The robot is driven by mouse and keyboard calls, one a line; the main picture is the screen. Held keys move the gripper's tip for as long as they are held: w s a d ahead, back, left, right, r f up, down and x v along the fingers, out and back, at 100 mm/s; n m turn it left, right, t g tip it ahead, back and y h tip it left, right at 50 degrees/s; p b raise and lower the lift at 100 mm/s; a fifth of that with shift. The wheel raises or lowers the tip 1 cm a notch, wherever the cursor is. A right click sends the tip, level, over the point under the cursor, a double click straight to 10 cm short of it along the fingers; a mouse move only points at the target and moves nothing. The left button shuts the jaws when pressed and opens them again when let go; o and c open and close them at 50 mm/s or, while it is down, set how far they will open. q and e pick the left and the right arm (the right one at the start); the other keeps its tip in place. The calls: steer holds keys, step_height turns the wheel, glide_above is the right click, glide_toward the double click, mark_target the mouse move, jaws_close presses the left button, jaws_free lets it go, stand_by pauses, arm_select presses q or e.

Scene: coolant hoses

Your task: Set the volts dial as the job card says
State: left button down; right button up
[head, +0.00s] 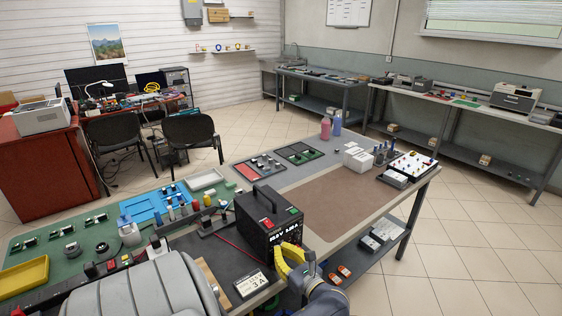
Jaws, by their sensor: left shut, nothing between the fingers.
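The black power supply (262,212) stands on the dark mat at the near middle of the bench, with a carry handle on top. Its front has a red switch, a green part and white lettering that I cannot read surely. No volts dial can be made out; my gripper covers the lower right of the front. The white job card (252,284) lies in front of the supply; a large "3 A" shows, and its smaller print is unreadable. My left gripper (293,259), with yellow on it, is shut and empty close to the supply's front. I cannot tell whether it touches. My right gripper is out of view.
A red lead (229,246) lies left of the supply. A blue tray (150,207) and small bottles stand farther left. A brown mat (345,198) to the right is mostly clear. A white box (358,158) stands at its back edge.

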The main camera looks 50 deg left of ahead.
arm_select(q)
steer(key=c, duration=2.1)
jaws_free()
steer(key=shift+s+d+f, duration=0.15)
steer(key=shift+f, duration=0.25)
steer(key=o, duration=0.8)
steer(key=shift+r, duration=0.25)
steer(key=d, duration=1.1)
steer(key=shift+d, duration=0.4)
